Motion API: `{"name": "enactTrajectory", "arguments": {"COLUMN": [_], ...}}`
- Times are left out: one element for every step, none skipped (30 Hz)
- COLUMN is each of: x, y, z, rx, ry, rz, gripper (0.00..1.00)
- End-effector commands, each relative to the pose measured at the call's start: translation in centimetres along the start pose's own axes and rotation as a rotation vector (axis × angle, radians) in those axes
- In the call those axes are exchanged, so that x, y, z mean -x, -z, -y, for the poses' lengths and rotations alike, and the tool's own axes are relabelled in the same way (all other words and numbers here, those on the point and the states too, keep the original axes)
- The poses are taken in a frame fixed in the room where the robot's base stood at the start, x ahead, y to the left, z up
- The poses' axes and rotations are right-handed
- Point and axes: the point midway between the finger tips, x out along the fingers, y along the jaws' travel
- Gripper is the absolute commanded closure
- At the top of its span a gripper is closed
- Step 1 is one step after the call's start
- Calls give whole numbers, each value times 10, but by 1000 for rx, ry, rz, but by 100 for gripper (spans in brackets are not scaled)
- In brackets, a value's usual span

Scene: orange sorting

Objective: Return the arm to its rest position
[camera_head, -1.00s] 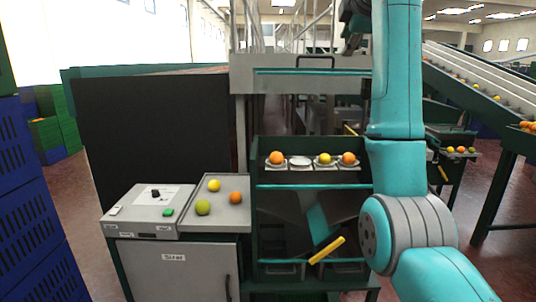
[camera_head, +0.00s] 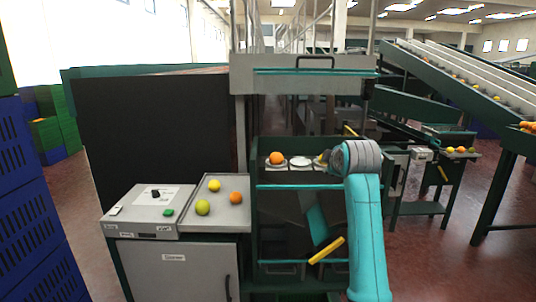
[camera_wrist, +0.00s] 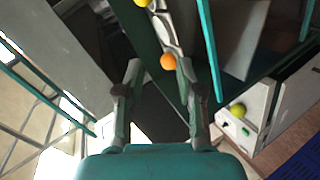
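My turquoise arm (camera_head: 366,235) stands at the right of the sorting machine in the head view, its grey joint in front of the right end of the cup row. My gripper (camera_wrist: 159,78) shows in the wrist view with its two fingers spread apart and nothing held between them. In the head view I cannot see the gripper. An orange (camera_head: 277,158) sits in the left cup, and the white cup (camera_head: 300,162) beside it is empty.
A grey tray (camera_head: 240,218) at the left holds a yellow fruit (camera_head: 214,185), a green fruit (camera_head: 203,207) and an orange (camera_head: 236,197), beside a control box (camera_head: 145,215). A conveyor (camera_head: 470,85) slopes at the right. Blue crates (camera_head: 30,200) stand far left.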

Motion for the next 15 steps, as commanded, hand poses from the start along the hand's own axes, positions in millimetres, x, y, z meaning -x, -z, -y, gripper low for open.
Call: {"name": "enactTrajectory", "arguments": {"x": [-9, -12, -17, -20, -22, -25, -27, -28, -29, -30, -30, -30, -29, -28, -26], "y": [-10, -15, -21, -26, -30, -36, -41, -46, -52, -57, -61, -67, -72, -76, -82], "z": [27, 40, 57, 70, 82, 100, 112, 125, 142, 154, 167, 184, 196, 208, 225], "rx": [-22, -37, -55, -70, -84, -104, -117, -132, -151, -166, -179, -199, -212, -228, -246], "ry": [4, 2, 0, -3, -3, -6, -9, -9, -12, -14, -15, -18, -20, -21, -24], "rz": [1, 1, 0, -1, -1, -2, -4, -4, -5, -7, -7, -9, -10, -11, -12], "gripper": [63, 63, 63, 63, 63, 63, 63, 63, 63, 63, 63, 63, 63, 63, 63]}}
